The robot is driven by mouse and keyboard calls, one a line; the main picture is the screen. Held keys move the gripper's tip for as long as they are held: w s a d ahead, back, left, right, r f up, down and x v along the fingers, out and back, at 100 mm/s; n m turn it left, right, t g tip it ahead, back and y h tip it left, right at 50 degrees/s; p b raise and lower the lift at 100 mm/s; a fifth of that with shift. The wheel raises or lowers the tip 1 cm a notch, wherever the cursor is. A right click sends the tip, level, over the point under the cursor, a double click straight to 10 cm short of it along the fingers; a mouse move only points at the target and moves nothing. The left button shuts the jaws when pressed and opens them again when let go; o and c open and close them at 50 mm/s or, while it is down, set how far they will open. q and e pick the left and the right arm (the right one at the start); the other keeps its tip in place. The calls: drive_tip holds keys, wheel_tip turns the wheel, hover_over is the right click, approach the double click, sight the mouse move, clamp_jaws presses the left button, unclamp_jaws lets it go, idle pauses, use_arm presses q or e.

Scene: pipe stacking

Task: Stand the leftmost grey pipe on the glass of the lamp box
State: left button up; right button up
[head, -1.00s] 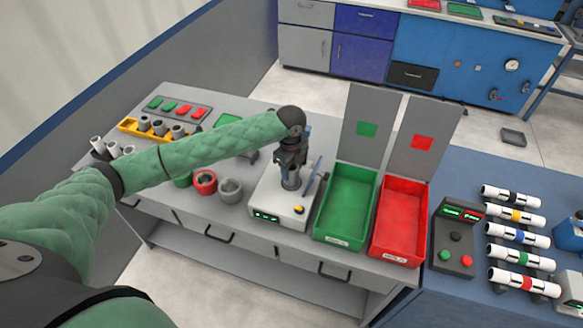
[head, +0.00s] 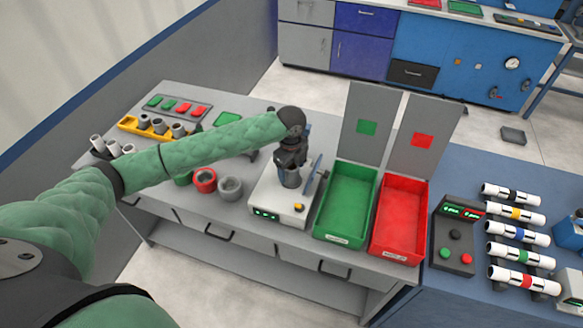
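The lamp box (head: 268,210) is a white box with a green display and a yellow button, on the grey bench at the centre. A short grey pipe (head: 291,181) stands about upright at its top, under my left gripper (head: 291,166). The gripper points down and covers the pipe's upper end. I cannot make out its fingers or whether the pipe's lower end touches the glass, which is hidden. A yellow rack (head: 128,125) at the left holds several more grey pipes (head: 178,130). My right gripper is not in view.
A blue upright part (head: 316,177) stands close right of the pipe. A green bin (head: 345,205) and a red bin (head: 399,215) stand to the right. A red ring (head: 205,181) and a grey ring (head: 230,188) lie left of the lamp box, below my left arm.

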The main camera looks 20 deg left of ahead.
use_arm(q)
drive_tip(key=shift+r+b, duration=0.45)
drive_tip(key=shift+r, duration=0.15)
wheel_tip(320, 180, up, 7)
drive_tip(key=b, duration=0.2)
drive_tip(key=shift+f, duration=0.2)
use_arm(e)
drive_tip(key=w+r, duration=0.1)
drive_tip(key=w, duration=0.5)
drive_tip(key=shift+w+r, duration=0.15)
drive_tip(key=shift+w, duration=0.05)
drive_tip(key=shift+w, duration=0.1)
